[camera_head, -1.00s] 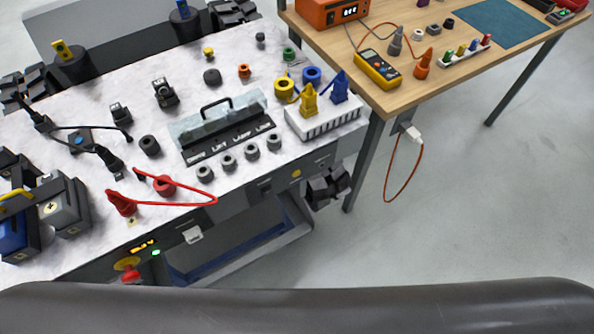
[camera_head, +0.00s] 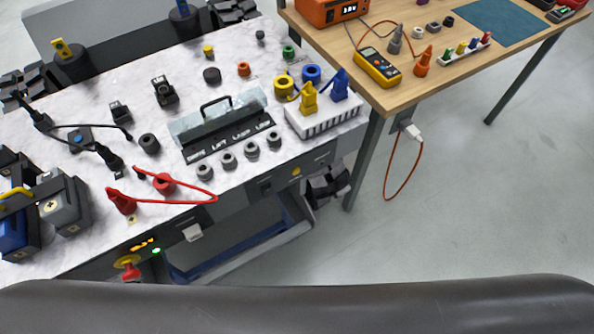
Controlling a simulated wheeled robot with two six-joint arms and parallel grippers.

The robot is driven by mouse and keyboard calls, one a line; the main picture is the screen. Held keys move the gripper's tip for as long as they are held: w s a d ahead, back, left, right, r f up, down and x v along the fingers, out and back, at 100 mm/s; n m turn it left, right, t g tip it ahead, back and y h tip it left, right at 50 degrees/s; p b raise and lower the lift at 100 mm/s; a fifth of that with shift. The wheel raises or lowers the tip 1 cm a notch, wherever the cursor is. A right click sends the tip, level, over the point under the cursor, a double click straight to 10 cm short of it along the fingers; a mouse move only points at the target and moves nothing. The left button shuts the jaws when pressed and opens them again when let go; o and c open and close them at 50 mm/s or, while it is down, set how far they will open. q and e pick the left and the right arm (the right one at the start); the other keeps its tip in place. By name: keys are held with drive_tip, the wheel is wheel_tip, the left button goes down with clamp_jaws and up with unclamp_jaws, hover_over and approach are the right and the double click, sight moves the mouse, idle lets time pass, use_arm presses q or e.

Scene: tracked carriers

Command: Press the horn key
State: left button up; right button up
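A dark label strip (camera_head: 230,138) with several white words lies on the pale bench top of the carrier. The words are too small to read surely; the second looks like LIFT and the third like LAMP. A row of round grey pieces with dark tops stands along its front, from the left one (camera_head: 205,172) to the right one (camera_head: 274,139). I cannot tell which is the horn key. A clear box-like cover (camera_head: 190,127) with a black handle (camera_head: 216,104) stands behind the strip. Neither of my grippers is in view.
A red clamp (camera_head: 121,201) with a red cable lies left of the row. A white ribbed block (camera_head: 327,123) with yellow and blue clamps stands to the right. A wooden table (camera_head: 400,99) with a yellow meter (camera_head: 377,67) is at the upper right. Open floor lies right.

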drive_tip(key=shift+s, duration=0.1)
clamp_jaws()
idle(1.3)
